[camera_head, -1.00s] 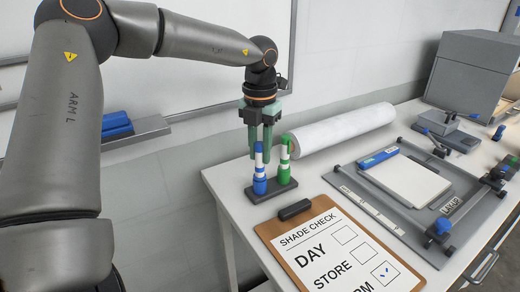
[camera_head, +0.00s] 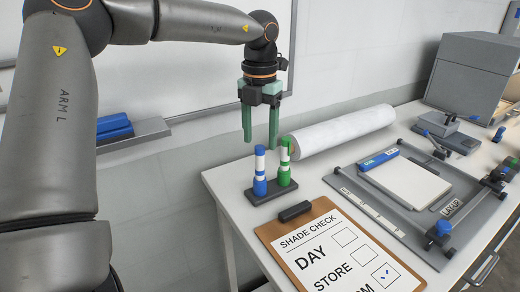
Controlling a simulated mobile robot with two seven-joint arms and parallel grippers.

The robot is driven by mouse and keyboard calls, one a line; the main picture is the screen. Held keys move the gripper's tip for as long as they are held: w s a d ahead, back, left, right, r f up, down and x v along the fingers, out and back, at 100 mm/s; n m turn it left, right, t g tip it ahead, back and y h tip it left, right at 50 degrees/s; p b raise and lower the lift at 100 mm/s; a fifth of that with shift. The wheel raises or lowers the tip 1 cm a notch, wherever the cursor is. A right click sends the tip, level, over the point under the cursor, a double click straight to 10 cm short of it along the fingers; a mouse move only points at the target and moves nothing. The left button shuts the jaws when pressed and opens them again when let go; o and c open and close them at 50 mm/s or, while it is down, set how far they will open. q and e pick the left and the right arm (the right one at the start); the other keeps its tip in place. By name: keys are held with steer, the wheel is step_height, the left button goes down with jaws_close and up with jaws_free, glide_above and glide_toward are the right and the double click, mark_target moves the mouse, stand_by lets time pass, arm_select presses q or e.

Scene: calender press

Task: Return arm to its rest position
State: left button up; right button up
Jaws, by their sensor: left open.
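My left gripper (camera_head: 260,140) is open and empty, with its green fingers pointing down. It hangs above and behind a small dark holder (camera_head: 270,193) at the left end of the table. A blue-and-white marker (camera_head: 260,172) and a green-and-white marker (camera_head: 284,163) stand upright in the holder. The fingertips look apart from both markers. My left arm (camera_head: 55,120) comes in from the left and reaches across the top. My right gripper is not in view.
A clipboard (camera_head: 268,230) with a shade check sheet lies at the table's front. A white roll (camera_head: 345,130) lies along the back. A grey press frame (camera_head: 345,190) holds a pale pad. A whiteboard (camera_head: 190,75) with a tray (camera_head: 148,131) is on the wall.

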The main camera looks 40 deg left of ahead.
arm_select(q)
step_height(320, 180, up, 7)
steer(key=shift+f+p, duration=0.15)
steer(key=shift+p, duration=0.15)
steer(key=shift+r, duration=0.55)
